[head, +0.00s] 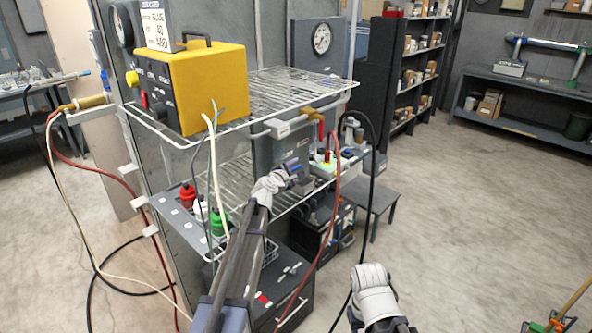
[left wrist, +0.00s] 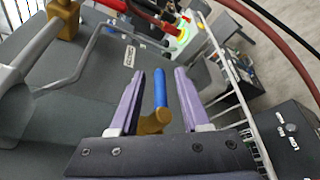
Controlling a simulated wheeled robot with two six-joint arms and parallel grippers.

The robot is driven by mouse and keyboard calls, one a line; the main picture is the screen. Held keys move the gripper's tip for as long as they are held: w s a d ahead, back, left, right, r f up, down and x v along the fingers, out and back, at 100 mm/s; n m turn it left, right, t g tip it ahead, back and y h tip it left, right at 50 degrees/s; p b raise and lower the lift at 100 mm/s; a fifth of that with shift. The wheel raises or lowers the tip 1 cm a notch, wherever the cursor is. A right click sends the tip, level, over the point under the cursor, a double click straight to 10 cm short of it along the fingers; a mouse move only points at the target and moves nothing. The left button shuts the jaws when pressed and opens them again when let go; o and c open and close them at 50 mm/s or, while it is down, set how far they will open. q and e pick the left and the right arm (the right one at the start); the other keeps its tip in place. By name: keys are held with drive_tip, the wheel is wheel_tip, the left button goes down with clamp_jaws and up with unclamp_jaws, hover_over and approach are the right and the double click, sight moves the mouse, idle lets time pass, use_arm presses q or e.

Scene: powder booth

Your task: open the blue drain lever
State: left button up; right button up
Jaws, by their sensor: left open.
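The blue drain lever (left wrist: 160,88) stands out from a brass valve (left wrist: 152,122) low on a dark grey housing in the left wrist view. My left gripper (left wrist: 159,72) is open, with one purple finger on each side of the lever. The lever lies between the fingers with a visible gap to each. In the head view my left gripper (head: 291,168) is at the front of the grey housing (head: 275,150), and the lever is hard to separate from it. My right arm's white wrist shows low at centre right; its fingers cannot be made out.
A wire shelf (head: 270,95) carries a yellow box (head: 190,85) above left. A red hose (head: 333,170) and a black hose (head: 372,190) hang close to my left arm. Open floor lies to the right.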

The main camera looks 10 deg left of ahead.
use_arm(q)
clamp_jaws()
idle(0.5)
drive_tip(key=shift+g+p, duration=0.4)
drive_tip(key=shift+p, duration=0.35)
drive_tip(key=g+y+p, duration=0.1)
drive_tip(key=g+p, duration=0.1)
drive_tip(key=p, duration=0.1)
drive_tip(key=f+m+g+y+p, duration=0.1)
drive_tip(key=g+p, duration=0.2)
drive_tip(key=p, duration=0.1)
drive_tip(key=shift+s+a+f, duration=0.1)
drive_tip(key=shift+s+f, duration=0.05)
drive_tip(key=shift+f, duration=0.05)
drive_tip(key=shift+s+a+f+m+g+y+p, duration=0.25)
drive_tip(key=shift+s+f+m+g+y+p, duration=0.45)
drive_tip(key=shift+g, duration=0.95)
drive_tip(key=shift+s+a+f+m+g+y+p, duration=0.15)
drive_tip(key=shift+s+a+g+y+p, duration=0.2)
drive_tip(key=shift+g+y, duration=1.05)
drive_tip(key=shift+s+a+f+m+g+y+p, duration=0.2)
drive_tip(key=shift+s+f+m+g+y+p, duration=0.3)
drive_tip(key=shift+g, duration=1.45)
drive_tip(key=shift+s+r, duration=0.1)
drive_tip(key=shift+r, duration=0.05)
unclamp_jaws()
